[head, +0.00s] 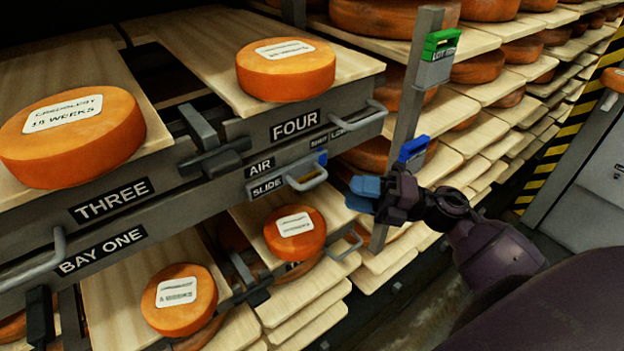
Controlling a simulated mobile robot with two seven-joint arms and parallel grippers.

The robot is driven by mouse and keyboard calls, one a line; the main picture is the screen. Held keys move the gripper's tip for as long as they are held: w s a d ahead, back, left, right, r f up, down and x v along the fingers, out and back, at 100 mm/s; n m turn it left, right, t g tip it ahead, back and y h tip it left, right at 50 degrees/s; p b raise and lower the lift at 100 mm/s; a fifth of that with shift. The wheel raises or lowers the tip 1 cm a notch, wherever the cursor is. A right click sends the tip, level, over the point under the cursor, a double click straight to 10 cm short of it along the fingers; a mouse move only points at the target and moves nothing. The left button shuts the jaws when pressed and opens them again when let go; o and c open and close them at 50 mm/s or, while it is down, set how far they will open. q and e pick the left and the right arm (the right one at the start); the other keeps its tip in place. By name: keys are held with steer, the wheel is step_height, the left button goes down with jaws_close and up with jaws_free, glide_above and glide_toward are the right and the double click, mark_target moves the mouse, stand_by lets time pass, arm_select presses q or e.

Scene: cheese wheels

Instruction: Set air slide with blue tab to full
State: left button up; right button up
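The air slide (300,182) is a grey metal pull handle under the shelf marked FOUR, beside a label reading AIR SLIDE (262,177). Its blue tab (322,158) sits at the upper right of the handle. A small scale strip (329,139) above it reads SHUT, LOW; any marks further right are hard to make out. My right gripper (360,194), with blue fingertips, is to the right of the handle and slightly below it, apart from it in the picture. Its fingers look close together, and the gap is unclear. My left gripper is out of view.
Orange cheese wheels (286,69) rest on wooden boards around the slide. A grey post (405,120) carries a green tag (440,45) and a blue tag (413,150) near my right gripper. Other bar handles (357,120) stick out nearby. A striped yellow-black edge stands right.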

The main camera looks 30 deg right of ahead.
mark_target(312, 181)
steer(key=p+x, duration=0.1)
steer(key=x, duration=0.8)
steer(key=shift+d, duration=0.1)
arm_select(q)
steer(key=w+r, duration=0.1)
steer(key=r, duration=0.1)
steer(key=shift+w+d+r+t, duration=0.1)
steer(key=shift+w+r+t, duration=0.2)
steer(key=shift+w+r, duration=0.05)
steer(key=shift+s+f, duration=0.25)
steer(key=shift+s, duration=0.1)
arm_select(e)
jaws_close()
